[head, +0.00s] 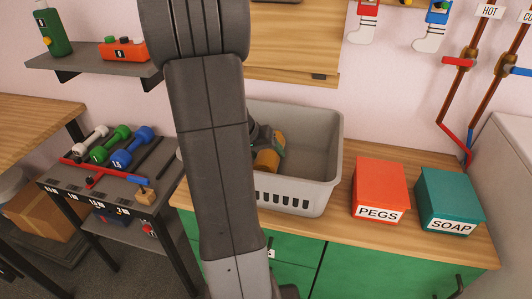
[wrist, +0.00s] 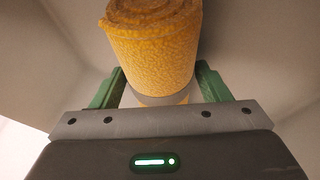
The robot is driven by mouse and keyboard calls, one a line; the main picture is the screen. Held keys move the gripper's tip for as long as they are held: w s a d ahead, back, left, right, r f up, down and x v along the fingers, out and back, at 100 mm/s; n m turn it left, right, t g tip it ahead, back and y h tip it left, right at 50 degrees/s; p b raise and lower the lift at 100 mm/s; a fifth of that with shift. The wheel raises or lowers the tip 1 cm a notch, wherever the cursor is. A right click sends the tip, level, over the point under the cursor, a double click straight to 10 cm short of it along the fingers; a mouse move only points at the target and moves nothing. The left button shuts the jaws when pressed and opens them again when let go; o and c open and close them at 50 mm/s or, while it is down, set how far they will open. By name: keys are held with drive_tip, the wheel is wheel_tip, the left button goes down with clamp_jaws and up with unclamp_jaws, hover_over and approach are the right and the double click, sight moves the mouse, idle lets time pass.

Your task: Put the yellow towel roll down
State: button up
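The yellow towel roll (wrist: 152,62) is a textured cylinder with a spiral end and a grey band at its lower part in the wrist view. It also shows inside the laundry basket in the head view (head: 266,161). My gripper (wrist: 160,72) has its two green fingers against the roll's two sides and looks shut on it. In the head view my gripper (head: 262,146) is down inside the grey basket (head: 318,184), partly hidden by my arm. The roll's contact with the basket floor cannot be made out.
A red pegs box (head: 381,188) and a teal soap box (head: 450,199) stand right of the basket on the wooden counter (head: 345,240). A dumbbell rack (head: 125,185) stands at left. The basket's right part is empty.

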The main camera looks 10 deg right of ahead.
drive_tip(key=shift+o, duration=0.7)
drive_tip(key=shift+r, duration=0.2)
drive_tip(key=p+v, duration=0.1)
drive_tip(key=v, duration=1.1)
